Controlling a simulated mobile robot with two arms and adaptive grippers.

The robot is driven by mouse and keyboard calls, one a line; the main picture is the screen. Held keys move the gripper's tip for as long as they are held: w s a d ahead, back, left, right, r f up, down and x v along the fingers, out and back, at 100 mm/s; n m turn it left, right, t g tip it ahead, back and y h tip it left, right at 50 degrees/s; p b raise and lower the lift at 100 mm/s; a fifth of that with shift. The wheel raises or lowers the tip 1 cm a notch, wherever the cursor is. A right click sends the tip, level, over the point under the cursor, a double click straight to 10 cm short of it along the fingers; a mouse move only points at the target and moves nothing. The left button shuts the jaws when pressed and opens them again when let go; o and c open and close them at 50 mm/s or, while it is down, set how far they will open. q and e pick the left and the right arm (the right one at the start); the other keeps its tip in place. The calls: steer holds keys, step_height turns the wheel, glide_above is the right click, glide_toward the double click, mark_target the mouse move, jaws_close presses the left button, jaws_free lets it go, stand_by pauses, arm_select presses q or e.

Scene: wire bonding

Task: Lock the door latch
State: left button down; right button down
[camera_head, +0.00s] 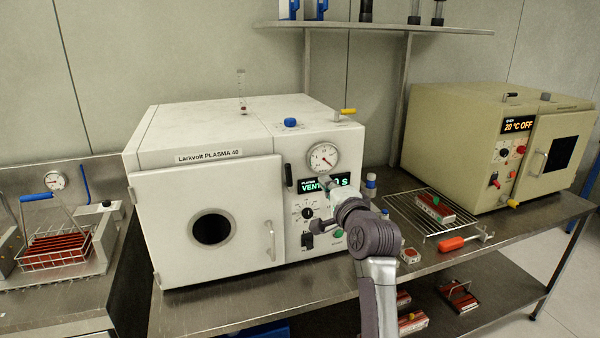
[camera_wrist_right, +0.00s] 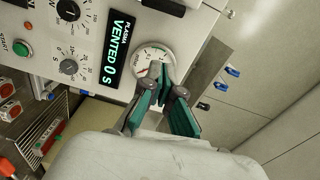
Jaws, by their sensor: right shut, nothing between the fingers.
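The white plasma machine (camera_head: 240,125) stands on the steel bench, its front door (camera_head: 175,215) with a round dark window swung to or nearly to; I cannot tell if it is fully closed. A black door latch (camera_head: 289,175) stands upright beside the door's upper right edge. It appears at the top edge of the right wrist view (camera_wrist_right: 165,5), partly cut off. My right gripper (camera_head: 330,190) is in front of the control panel, right of the latch and apart from it. Its teal-padded fingers (camera_wrist_right: 160,75) are shut and empty, in front of the gauge. My left gripper is out of view.
A display reading VENTED (camera_wrist_right: 118,48), a pressure gauge (camera_head: 323,158) and knobs crowd the panel. A door handle (camera_head: 270,240) sticks out. A wire rack (camera_head: 405,215), a red-handled tool (camera_head: 452,244) and a beige oven (camera_head: 480,140) stand to the right.

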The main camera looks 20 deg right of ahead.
mark_target(289, 175)
steer(key=w+p, duration=0.1)
steer(key=w, duration=0.6)
steer(key=shift+w+a+r, duration=0.1)
steer(key=a, duration=0.1)
steer(key=a+p, duration=0.1)
steer(key=a, duration=0.2)
steer(key=shift+w+f, duration=0.25)
steer(key=shift+w, duration=0.15)
steer(key=shift+d, duration=0.1)
